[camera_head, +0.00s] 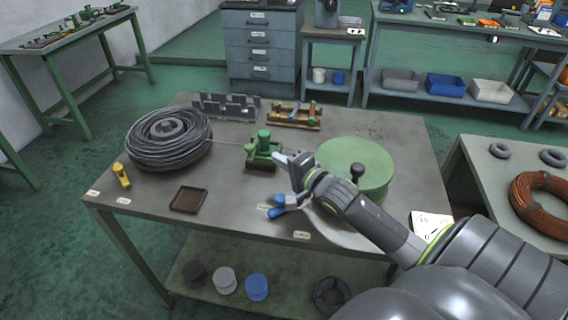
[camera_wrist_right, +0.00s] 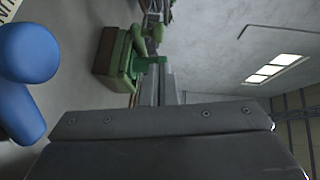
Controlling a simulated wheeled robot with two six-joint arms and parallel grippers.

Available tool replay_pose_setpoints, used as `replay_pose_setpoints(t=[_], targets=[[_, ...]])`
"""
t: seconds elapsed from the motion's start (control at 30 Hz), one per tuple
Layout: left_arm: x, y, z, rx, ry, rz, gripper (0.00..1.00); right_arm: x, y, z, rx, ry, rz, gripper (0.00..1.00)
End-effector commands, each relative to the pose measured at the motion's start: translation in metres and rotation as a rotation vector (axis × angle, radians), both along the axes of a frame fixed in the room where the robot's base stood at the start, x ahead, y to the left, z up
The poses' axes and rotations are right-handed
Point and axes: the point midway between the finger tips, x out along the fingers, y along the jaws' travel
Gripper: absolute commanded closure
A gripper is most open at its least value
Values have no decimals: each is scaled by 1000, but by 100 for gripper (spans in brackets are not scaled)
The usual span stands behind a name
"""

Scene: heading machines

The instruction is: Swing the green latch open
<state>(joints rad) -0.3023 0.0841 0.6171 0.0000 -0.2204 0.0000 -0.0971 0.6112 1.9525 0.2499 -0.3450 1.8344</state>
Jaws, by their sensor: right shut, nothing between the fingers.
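The green latch device (camera_head: 262,151) stands on the middle table, a green block with a rounded green post on top. In the right wrist view its green block (camera_wrist_right: 118,58) shows sideways, with a brighter green lever (camera_wrist_right: 149,62) by the fingertips. My right gripper (camera_head: 281,157) reaches in from the right, its tips close beside the device's right side. In the right wrist view the gripper (camera_wrist_right: 160,85) is shut, its fingers side by side. I cannot tell whether the tips touch the lever. My left gripper is not in view.
A wire coil (camera_head: 168,138) lies left of the device, and a large green drum (camera_head: 362,165) stands right, behind my arm. A blue-handled tool (camera_head: 284,204) lies in front. A brown tray (camera_head: 189,200), a yellow item (camera_head: 122,175) and a wooden rack (camera_head: 294,115) are also on the table.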

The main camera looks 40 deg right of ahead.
Motion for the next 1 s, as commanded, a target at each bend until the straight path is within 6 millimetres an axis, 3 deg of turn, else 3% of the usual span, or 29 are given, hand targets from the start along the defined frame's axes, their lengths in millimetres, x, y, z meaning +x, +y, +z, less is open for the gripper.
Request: replay_pose_setpoints(t=[0.2, 0.4, 1.0], targets=[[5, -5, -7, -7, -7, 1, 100, 38, 3, -4, 3, -2, 0, 100], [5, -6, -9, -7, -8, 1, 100, 59, 4, -6, 1, 0, -1, 100], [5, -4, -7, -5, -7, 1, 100, 66, 7, -6, 1, 1, -4, 100]])
